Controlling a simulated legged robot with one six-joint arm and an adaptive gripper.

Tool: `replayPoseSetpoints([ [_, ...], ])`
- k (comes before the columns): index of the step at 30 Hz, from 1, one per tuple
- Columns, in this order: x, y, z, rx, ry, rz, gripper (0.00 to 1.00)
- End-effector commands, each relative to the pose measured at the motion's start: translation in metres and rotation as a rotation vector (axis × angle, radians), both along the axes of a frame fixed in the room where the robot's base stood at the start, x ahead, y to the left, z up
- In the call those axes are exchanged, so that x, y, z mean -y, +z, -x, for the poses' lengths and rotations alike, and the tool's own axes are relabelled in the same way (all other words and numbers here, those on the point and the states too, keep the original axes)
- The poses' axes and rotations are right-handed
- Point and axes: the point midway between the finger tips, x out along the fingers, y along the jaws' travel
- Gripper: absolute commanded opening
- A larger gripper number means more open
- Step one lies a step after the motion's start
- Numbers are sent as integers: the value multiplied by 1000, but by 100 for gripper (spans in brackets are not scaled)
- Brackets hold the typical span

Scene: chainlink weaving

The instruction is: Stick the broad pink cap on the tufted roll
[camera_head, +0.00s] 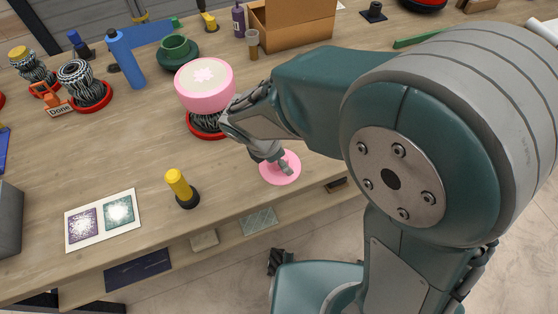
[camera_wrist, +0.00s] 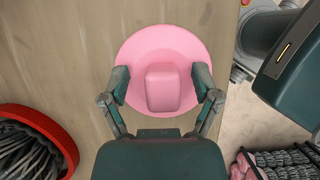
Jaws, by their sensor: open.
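The broad pink cap (camera_head: 284,172) lies on the table near its front edge, a flat round disc with a raised block-like knob. In the wrist view the cap (camera_wrist: 165,88) is centred, its knob between the fingers. My gripper (camera_wrist: 163,88) is open around the knob, with gaps showing on both sides; it also shows in the head view (camera_head: 281,166). Behind it, a dark strand-covered roll (camera_head: 206,119) stands in a red base, mostly hidden under a wide pink drum-shaped top (camera_head: 205,87) with a pale flower-like patch. A stranded roll in a red base shows in the wrist view (camera_wrist: 25,158).
A yellow-topped peg (camera_head: 178,186) and printed card (camera_head: 103,220) lie left of the cap. Striped rolls (camera_head: 78,82), an orange "Done" sign (camera_head: 55,101) and a blue bottle (camera_head: 125,58) stand farther back. A cardboard box (camera_head: 297,32) is behind my arm. Table is clear around the cap.

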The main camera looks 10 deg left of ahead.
Motion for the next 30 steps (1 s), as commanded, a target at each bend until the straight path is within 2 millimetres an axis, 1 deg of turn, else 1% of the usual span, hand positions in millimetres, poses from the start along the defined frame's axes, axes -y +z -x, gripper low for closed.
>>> replayPoseSetpoints([
  [5, 1, 0, 0, 1, -1, -2, 80],
  [8, 2, 0, 0, 1, -1, -2, 40],
  [9, 2, 0, 0, 1, -1, -2, 22],
  [10, 2, 0, 0, 1, -1, -2, 11],
  [11, 2, 0, 0, 1, -1, -2, 7],
  [14, 1, 0, 0, 0, -1, 0, 7],
  [15, 1, 0, 0, 0, -1, 0, 1],
  [23, 0, 1, 0, -1, 0, 0, 0],
  [26, 0, 7, 0, 1, -1, -1, 0],
  [29, 0, 18, 0, 3, -1, -2, 0],
  [30, 0, 25, 0, 3, -2, -3, 0],
])
